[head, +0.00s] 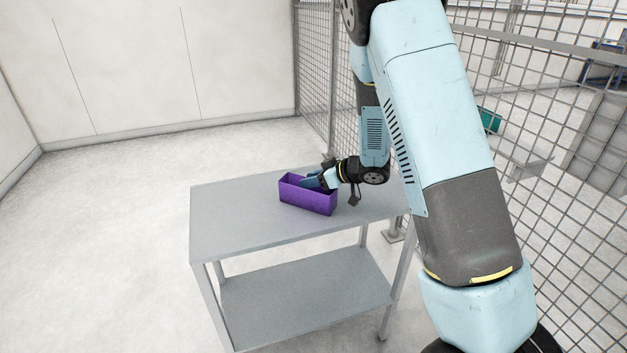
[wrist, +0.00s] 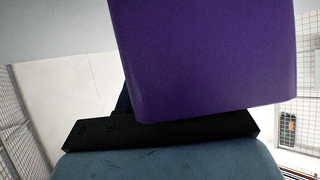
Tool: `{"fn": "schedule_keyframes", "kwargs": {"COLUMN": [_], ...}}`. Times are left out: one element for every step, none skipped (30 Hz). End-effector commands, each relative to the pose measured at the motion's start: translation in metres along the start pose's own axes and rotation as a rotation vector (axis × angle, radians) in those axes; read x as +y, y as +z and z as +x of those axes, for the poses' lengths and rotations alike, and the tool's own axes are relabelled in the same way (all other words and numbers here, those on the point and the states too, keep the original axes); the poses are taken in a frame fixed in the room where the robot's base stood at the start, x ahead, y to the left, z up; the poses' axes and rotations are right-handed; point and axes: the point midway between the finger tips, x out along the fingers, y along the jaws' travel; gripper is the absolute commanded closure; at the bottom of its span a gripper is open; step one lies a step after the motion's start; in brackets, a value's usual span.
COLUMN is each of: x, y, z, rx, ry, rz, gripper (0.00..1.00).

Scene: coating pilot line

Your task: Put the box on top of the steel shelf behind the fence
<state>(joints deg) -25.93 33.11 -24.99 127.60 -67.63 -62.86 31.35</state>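The box (head: 307,199) is purple, long, narrow and open-topped. It is upright at the grey two-tier steel shelf (head: 230,211), over the right half of its top board. I cannot tell whether its bottom touches the board. My gripper (head: 316,181) reaches in from the right at the box's rim, with a blue finger showing over and partly inside the box. The wrist view shows a purple box face (wrist: 205,60) very close, above my dark and blue gripper parts (wrist: 160,135). The finger gap is hidden, so I cannot see whether they clamp a wall.
A wire mesh fence (head: 318,65) stands along the right, with a post and foot (head: 392,236) close to the shelf's right side. The left part of the shelf top and its lower board (head: 305,295) are bare. Open floor lies left, up to white walls (head: 150,70).

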Motion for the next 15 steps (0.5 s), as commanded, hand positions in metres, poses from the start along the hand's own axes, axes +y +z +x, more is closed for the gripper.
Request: {"fn": "schedule_keyframes", "kwargs": {"x": [0.0, 0.0, 0.0, 0.001, 0.001, 0.001, 0.001, 0.001, 0.001, 0.001, 0.001, 0.001, 0.001, 0.001, 0.001], "y": [0.0, 0.0, 0.0, 0.0, 0.0, 0.0, 0.0, -0.001, -0.001, 0.0, -0.001, -0.001, -0.001, -0.001, -0.001], "z": [0.0, -0.001, -0.003, -0.005, -0.007, -0.011, -0.015, -0.02, -0.026, -0.032, -0.038, -0.046, -0.052, -0.058, -0.066], "rx": [0.0, 0.0, 0.0, 0.0, 0.001, 0.001, 0.001, 0.002, 0.002, 0.002, 0.002, 0.003, 0.002, 0.002, 0.002], "ry": [0.0, 0.0, 0.0, 0.001, 0.001, 0.002, 0.003, 0.003, 0.003, 0.003, 0.004, 0.003, 0.004, 0.004, 0.003], "rz": [0.0, 0.0, 0.0, 0.0, 0.0, 0.001, 0.001, 0.001, 0.001, 0.001, 0.001, 0.0, 0.001, 0.001, 0.0], "gripper": [0.66, 0.66, 0.66, 0.66, 0.66, 0.66, 0.66, 0.66, 0.66, 0.66, 0.66, 0.66, 0.66, 0.66, 0.66]}}
